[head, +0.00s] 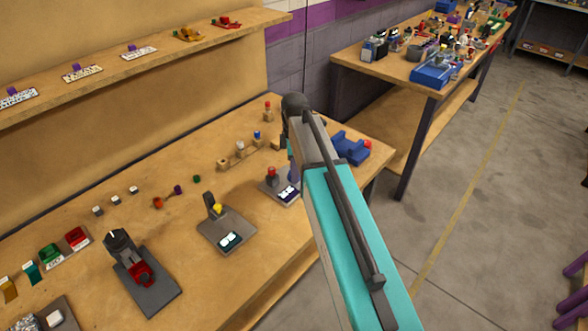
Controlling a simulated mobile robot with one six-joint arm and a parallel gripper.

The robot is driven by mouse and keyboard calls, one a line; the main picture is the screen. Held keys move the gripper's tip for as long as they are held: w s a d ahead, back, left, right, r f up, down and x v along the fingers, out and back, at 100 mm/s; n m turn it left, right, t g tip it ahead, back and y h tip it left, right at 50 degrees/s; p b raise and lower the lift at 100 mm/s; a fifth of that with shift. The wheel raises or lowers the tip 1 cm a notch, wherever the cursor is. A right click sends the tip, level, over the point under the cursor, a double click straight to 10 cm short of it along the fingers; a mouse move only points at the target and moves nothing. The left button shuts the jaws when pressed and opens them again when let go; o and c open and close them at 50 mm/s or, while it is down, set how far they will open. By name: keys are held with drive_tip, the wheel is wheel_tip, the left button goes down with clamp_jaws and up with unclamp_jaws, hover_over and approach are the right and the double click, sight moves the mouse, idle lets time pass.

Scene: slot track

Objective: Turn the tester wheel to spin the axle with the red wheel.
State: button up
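My grey and teal arm reaches from the lower right to the bench's far right part. My gripper is hidden behind the arm, so its fingers do not show. The arm partly covers this device. Another red piece (157,203) lies near a small purple piece (177,189) on the open bench; I cannot tell whether an axle joins them. A further red piece (367,145) sits at the blue part right of the arm. I cannot tell which is the tester wheel.
The wooden bench (120,265) also holds a grey device with a yellow piece (216,209), a dark device with a red seat (142,274) and wooden blocks (223,164). A shelf (130,66) runs above.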

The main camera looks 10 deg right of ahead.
drive_tip(key=c, duration=0.8)
drive_tip(key=shift+m, duration=0.4)
